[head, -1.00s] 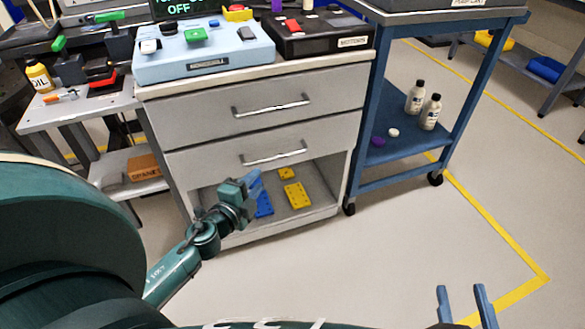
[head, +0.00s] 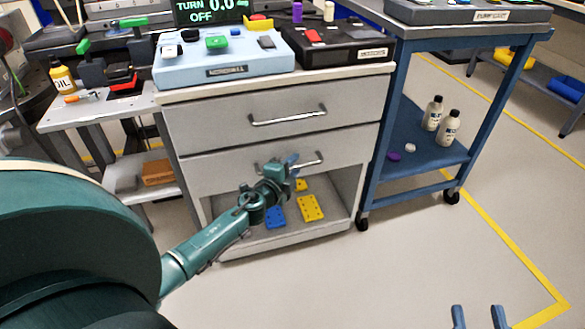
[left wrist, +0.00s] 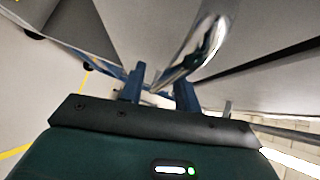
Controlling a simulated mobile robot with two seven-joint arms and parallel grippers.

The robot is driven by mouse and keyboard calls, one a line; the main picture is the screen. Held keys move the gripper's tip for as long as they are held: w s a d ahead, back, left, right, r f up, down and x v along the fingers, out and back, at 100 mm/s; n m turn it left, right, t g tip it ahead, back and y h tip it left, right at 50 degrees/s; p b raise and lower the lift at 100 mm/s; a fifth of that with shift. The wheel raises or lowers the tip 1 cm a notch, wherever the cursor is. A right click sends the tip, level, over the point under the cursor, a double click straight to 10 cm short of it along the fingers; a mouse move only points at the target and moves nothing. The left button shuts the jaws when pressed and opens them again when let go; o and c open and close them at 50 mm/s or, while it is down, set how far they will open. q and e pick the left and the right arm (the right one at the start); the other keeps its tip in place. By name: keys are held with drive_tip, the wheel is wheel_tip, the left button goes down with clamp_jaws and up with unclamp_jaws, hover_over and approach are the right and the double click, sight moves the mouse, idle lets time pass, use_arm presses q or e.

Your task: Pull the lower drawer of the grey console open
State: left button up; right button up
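The grey console (head: 190,218) stands in the middle of the head view with two drawers above an open bay. The lower drawer (head: 215,172) looks shut, its front flush with the upper one. Its bar handle (head: 308,163) is partly hidden behind my left gripper (head: 290,166). In the left wrist view the shiny handle (left wrist: 203,45) lies just ahead of my left gripper (left wrist: 160,85), whose fingers are apart. I cannot tell whether they touch the handle. My right gripper (head: 479,316) is open and empty at the bottom right, far from the console.
The upper drawer (head: 215,122) is shut. A blue cart (head: 415,168) with bottles on its lower shelf stands close on the console's right. A small grey side table (head: 70,118) stands on its left. Yellow and blue plates lie in the bay. The floor in front is clear.

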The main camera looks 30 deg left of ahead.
use_arm(q)
clamp_jaws()
idle(0.6)
